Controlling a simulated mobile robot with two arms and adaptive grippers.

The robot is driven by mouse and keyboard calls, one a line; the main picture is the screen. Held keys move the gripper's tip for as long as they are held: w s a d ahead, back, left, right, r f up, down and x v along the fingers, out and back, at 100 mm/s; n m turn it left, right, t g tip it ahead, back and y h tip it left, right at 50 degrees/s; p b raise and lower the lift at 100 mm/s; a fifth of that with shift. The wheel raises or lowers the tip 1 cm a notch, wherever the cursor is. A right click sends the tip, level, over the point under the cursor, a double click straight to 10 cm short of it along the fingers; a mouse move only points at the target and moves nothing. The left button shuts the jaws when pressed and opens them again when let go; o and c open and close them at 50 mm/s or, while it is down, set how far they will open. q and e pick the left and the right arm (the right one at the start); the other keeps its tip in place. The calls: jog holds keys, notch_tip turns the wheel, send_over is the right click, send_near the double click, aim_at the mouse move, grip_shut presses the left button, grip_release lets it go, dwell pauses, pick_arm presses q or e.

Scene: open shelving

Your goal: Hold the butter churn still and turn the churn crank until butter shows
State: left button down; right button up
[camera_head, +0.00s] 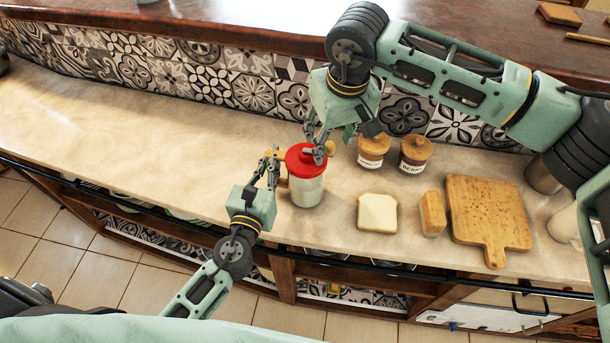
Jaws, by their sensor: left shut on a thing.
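The butter churn (306,190) is a clear jar with pale contents and a red lid, standing upright on the counter. My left gripper (270,168) is shut on the left side of the churn, just below its lid. Small tan parts show beside its fingers. My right gripper (319,146) reaches down from above, its fingertips at the top of the red lid (300,160). The churn crank is mostly hidden by these fingers, and I cannot tell whether they are closed on it. I cannot make out butter inside the jar.
Two lidded jars (415,153) stand behind, right of the churn. The counter (150,125) is clear on the left. A tiled wall (190,78) runs behind.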

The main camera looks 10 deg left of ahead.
jog(key=shift+s+x, duration=0.2)
jog(key=shift+x, duration=0.95)
jog(key=shift+d+f, duration=0.1)
jog(key=shift+d, duration=0.05)
grip_shut()
